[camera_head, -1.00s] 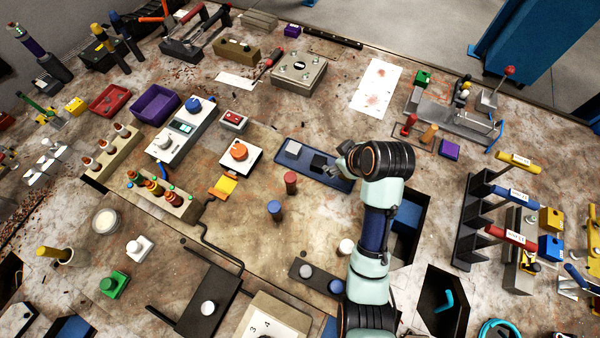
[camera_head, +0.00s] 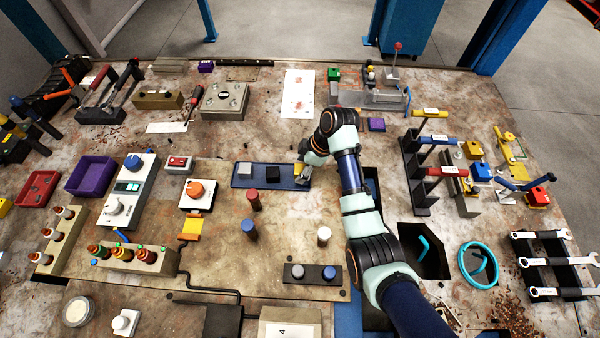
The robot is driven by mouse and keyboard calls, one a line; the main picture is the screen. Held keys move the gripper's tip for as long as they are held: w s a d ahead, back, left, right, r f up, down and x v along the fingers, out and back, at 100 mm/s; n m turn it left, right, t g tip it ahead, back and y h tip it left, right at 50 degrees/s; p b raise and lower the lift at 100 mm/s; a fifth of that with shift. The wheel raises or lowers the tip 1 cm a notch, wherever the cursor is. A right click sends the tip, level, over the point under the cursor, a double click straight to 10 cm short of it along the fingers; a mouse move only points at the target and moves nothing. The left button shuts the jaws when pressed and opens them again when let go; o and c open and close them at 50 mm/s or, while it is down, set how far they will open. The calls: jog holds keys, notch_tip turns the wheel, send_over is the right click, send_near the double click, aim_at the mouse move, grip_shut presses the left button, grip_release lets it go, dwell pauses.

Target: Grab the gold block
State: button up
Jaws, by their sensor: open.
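The gold block (camera_head: 298,170) is at the right end of the shallow blue tray (camera_head: 259,184), partly hidden by my gripper. In the same tray, a grey block (camera_head: 245,169) is at the left and a black block (camera_head: 273,172) is in the middle. My gripper (camera_head: 303,178) is low over the tray's right end, right at the gold block. It is open. The fingers are small and dark here, so I cannot tell whether they are around the block or just beside it.
A red peg (camera_head: 253,200) and a blue peg (camera_head: 249,229) stand in front of the tray. A white peg (camera_head: 323,236) stands near my arm. A white box with an orange knob (camera_head: 196,192) is left of the tray. The board between is fairly clear.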

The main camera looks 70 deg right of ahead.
aim_at(301, 169)
jog(key=shift+w+a+f, duration=0.1)
jog(key=shift+w+f, duration=0.1)
jog(key=shift+f, duration=0.45)
jog(key=shift+c, duration=0.4)
grip_shut()
jog(key=shift+r, duration=0.1)
notch_tip(301, 169, up, 10)
jog(key=shift+r+p, duration=0.1)
jog(key=shift+p, duration=0.95)
